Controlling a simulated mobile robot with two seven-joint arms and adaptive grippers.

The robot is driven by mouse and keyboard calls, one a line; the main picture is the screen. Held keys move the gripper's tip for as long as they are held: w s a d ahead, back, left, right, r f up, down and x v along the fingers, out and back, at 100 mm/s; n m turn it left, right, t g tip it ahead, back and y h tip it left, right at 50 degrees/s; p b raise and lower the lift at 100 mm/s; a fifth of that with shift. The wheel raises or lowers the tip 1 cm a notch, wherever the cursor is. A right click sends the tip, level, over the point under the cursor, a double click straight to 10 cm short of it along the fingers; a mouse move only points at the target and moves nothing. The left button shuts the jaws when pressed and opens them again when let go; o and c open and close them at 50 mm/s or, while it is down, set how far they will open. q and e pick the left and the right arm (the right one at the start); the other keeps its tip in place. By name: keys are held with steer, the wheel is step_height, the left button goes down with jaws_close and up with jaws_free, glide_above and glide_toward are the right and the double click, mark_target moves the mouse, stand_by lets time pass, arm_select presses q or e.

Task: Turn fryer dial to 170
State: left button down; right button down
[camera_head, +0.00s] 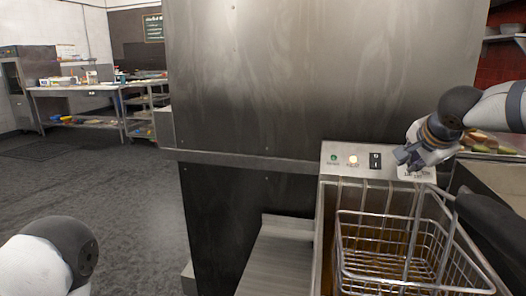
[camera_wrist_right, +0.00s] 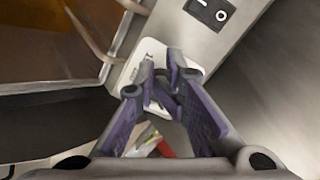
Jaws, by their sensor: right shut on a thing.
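The fryer (camera_head: 328,190) stands at the right in the head view, with its control panel (camera_head: 340,150) along the back. The dial's white plate (camera_head: 424,174) is at the panel's right end and also shows in the wrist view (camera_wrist_right: 132,72). My right gripper (camera_head: 406,157) is at the dial, its fingers (camera_wrist_right: 165,88) closed on the dial knob in front of the plate. The fingers hide the knob and most of the scale, so I cannot read the setting. Of my left arm only a rounded link shows at the lower left; its gripper is out of view.
A black rocker switch (camera_head: 375,160) and two indicator lamps (camera_head: 343,159) sit left of the dial. A wire basket (camera_head: 400,255) with a raised handle is in front, below my right arm. A tall metal panel (camera_head: 300,80) stands behind. Open floor (camera_head: 130,200) lies left.

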arm_select(q)
steer(key=shift+f, duration=0.15)
arm_select(e)
steer(key=shift+w+a+r, duration=0.15)
steer(key=shift+w+r, duration=0.05)
steer(key=shift+w, duration=0.45)
steer(key=shift+r, duration=0.15)
steer(key=shift+a, duration=0.15)
